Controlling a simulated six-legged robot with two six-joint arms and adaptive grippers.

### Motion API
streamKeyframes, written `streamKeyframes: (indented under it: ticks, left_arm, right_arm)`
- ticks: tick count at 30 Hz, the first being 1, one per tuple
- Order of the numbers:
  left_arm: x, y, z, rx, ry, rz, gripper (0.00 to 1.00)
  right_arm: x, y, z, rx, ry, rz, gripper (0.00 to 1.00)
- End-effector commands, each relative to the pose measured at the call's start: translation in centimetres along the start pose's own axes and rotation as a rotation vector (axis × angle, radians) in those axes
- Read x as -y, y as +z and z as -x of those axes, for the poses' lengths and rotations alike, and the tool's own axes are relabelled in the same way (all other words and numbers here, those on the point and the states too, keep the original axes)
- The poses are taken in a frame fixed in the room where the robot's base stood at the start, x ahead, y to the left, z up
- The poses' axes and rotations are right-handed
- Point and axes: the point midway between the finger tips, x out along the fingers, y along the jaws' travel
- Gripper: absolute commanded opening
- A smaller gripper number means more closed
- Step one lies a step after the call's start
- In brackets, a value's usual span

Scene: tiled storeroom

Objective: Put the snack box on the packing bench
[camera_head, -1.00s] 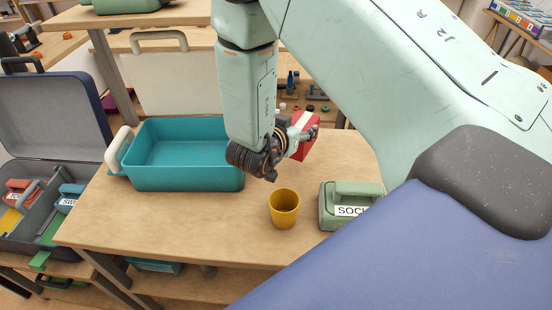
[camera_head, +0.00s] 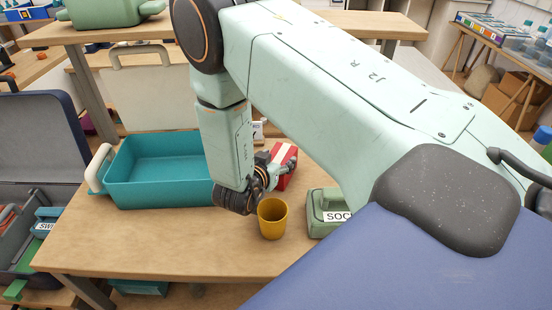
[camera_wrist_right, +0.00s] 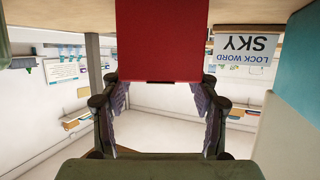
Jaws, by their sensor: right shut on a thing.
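The snack box, red with a white stripe (camera_head: 287,168), is at the back of the wooden packing bench (camera_head: 150,238). My right gripper (camera_head: 276,168) is shut on it. In the right wrist view, which is upside down, the red box (camera_wrist_right: 160,40) sits between the two fingers (camera_wrist_right: 160,85), close to the bench surface. Whether its underside touches the bench I cannot tell. My left gripper is not in view.
A teal tray (camera_head: 160,192) stands left of my right gripper. A yellow cup (camera_head: 272,220) stands just in front of it, and a green case marked SOC (camera_head: 322,228) to the right. A card reading SKY (camera_wrist_right: 245,50) stands behind. The bench's front left is clear.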

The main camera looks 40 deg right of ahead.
Motion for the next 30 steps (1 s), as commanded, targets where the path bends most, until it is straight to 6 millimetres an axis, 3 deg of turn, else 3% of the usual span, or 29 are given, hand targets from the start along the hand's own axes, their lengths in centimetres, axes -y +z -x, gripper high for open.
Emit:
streamKeyframes:
  ticks: [9,20,30]
  left_arm:
    - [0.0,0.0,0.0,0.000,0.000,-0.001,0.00]
    - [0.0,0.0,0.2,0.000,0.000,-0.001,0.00]
    - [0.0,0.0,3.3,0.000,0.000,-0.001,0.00]
  right_arm:
    - [0.0,0.0,0.0,0.000,0.000,0.000,0.83]
    - [0.0,-0.3,0.1,-0.001,0.000,0.000,0.83]
    - [0.1,-0.8,4.6,-0.001,-0.004,0.004,0.83]
